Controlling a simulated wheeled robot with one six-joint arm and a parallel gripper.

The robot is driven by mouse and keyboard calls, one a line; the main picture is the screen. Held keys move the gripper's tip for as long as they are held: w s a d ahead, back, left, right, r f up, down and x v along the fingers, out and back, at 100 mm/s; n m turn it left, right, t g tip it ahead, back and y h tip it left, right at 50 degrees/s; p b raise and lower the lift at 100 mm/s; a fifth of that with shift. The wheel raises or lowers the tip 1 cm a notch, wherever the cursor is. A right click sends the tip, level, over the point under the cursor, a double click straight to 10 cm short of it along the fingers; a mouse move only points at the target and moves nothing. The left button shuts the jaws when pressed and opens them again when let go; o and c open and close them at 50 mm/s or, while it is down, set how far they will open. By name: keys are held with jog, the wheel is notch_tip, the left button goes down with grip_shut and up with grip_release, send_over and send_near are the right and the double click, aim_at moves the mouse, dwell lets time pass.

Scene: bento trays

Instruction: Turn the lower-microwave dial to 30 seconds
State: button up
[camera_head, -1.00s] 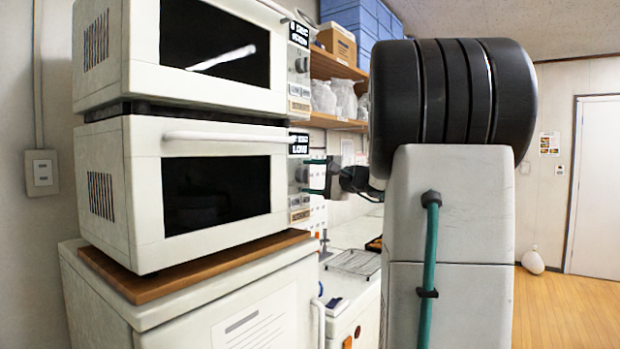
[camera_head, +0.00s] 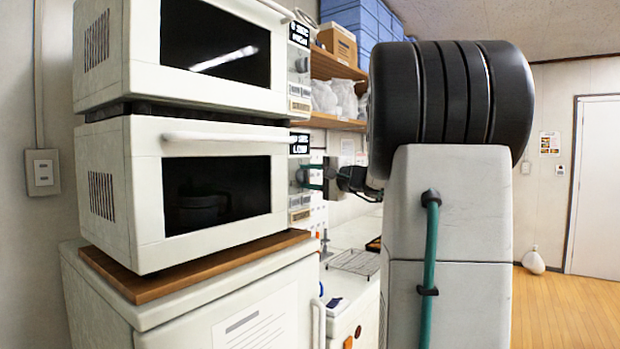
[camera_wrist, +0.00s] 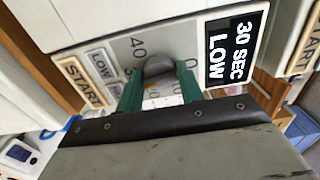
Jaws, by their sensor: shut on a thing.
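The lower microwave (camera_head: 145,190) is white with a dark window and stands under the upper one. Its dial (camera_wrist: 158,65) is a dark grey knob on the control panel. In the wrist view my gripper (camera_wrist: 161,82) has its two green fingers on either side of the knob, shut on it. The black display (camera_wrist: 231,48) beside the dial reads "30 SEC LOW". In the head view my gripper (camera_head: 311,177) reaches the panel from the right; the dial is mostly hidden there. A faint pot-like shape shows inside the lower window.
The upper microwave (camera_head: 120,50) sits directly above. A long door handle (camera_head: 215,137) sticks out left of the panel. START and LOW labels lie beside the dial in the wrist view. A wire rack (camera_head: 355,262) is on the counter at the right.

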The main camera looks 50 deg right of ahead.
jog(key=o, duration=1)
jog(key=s, duration=0.7)
jog(key=shift+s+d, duration=0.3)
jog(key=shift+s, duration=0.1)
